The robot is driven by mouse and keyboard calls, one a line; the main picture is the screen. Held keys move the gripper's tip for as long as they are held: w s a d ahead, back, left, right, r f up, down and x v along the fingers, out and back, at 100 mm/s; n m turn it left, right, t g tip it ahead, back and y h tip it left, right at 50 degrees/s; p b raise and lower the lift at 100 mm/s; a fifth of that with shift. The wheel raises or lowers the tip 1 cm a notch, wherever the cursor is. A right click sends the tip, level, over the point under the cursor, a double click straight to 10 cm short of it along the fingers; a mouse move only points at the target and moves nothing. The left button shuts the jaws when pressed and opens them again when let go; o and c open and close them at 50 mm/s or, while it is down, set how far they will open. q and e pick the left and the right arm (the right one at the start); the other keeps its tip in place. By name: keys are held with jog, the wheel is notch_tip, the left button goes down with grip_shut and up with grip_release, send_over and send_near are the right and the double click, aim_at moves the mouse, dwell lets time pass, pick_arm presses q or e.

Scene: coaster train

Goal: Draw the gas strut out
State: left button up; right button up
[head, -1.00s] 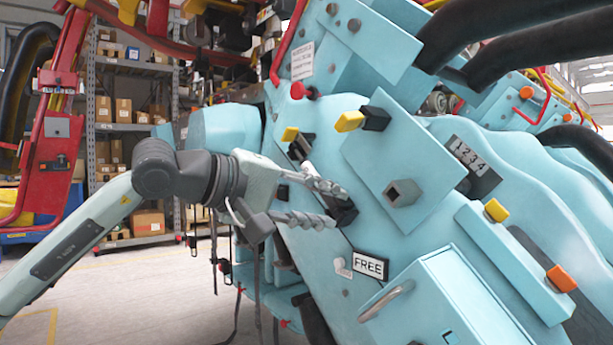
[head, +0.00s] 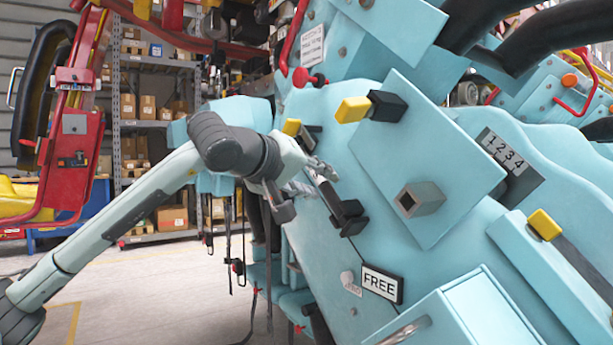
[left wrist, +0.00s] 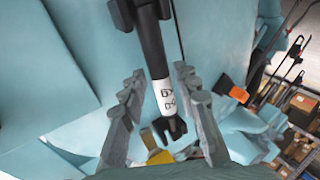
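The gas strut (head: 329,194) is a dark rod lying slantwise on the light-blue panel, its lower end at a black block (head: 348,217). In the left wrist view the strut (left wrist: 152,50) is black with a white printed label and a forked end. My left gripper (head: 313,178) is at the strut's upper part in the head view. In the left wrist view its two ridged fingers stand apart on either side of the strut, with gaps showing on both sides. The fingers partly hide the strut in the head view. My right gripper is not in view.
A yellow-tipped black knob (head: 368,108) and a square socket (head: 419,199) stick out from a raised plate to the right. A FREE sign (head: 382,283) and a blue box (head: 455,315) are below. A yellow-tipped part (left wrist: 158,156) is near the strut's forked end. Open floor lies left.

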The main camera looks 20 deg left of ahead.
pick_arm(q)
jog(key=shift+w+d+f, duration=0.1)
jog(key=shift+w+f, duration=0.1)
jog(key=shift+w, duration=0.2)
jog(key=shift+c, duration=0.5)
grip_shut()
